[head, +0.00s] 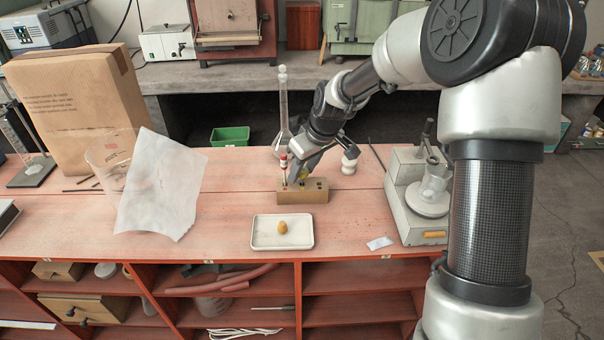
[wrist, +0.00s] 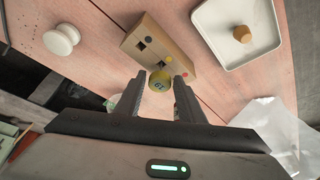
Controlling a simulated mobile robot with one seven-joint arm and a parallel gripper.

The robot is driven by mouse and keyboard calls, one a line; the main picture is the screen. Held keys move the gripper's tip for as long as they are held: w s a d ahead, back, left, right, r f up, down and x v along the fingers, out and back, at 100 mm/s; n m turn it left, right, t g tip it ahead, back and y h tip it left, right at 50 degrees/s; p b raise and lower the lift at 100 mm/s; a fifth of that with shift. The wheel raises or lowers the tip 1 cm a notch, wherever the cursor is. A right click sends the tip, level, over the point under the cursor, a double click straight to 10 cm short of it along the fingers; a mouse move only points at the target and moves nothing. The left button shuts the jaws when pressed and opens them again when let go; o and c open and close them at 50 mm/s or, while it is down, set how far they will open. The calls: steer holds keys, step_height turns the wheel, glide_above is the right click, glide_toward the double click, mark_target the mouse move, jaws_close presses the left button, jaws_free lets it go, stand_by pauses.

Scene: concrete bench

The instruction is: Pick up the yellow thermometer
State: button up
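The yellow thermometer (wrist: 160,80) shows in the wrist view as a round, yellow-green top with dark markings, seen nearly end-on. It is at the wooden block (head: 316,192), by the yellow dot; its lower part is hidden. My gripper (wrist: 160,84) is open, with one finger on each side of this top and small gaps apparent. In the head view my gripper (head: 304,172) is low over the block and hides most of the thermometer. The block also shows in the wrist view (wrist: 152,42), with dark holes and blue, yellow and red dots.
A red-topped thermometer (head: 284,168) stands at the block's left end, close to my gripper. A white tray (head: 256,240) with a small tan object (head: 282,227) lies in front. A white knobbed piece (head: 349,160) and a tall glass flask (head: 283,115) stand behind. A scale (head: 418,205) stands right.

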steer(key=shift+w+f, duration=0.15)
steer(key=shift+f, duration=0.25)
steer(key=c, duration=0.8)
steer(key=shift+r, duration=0.15)
step_height(320, 180, up, 24)
steer(key=p, duration=0.6)
steer(key=shift+p, duration=0.3)
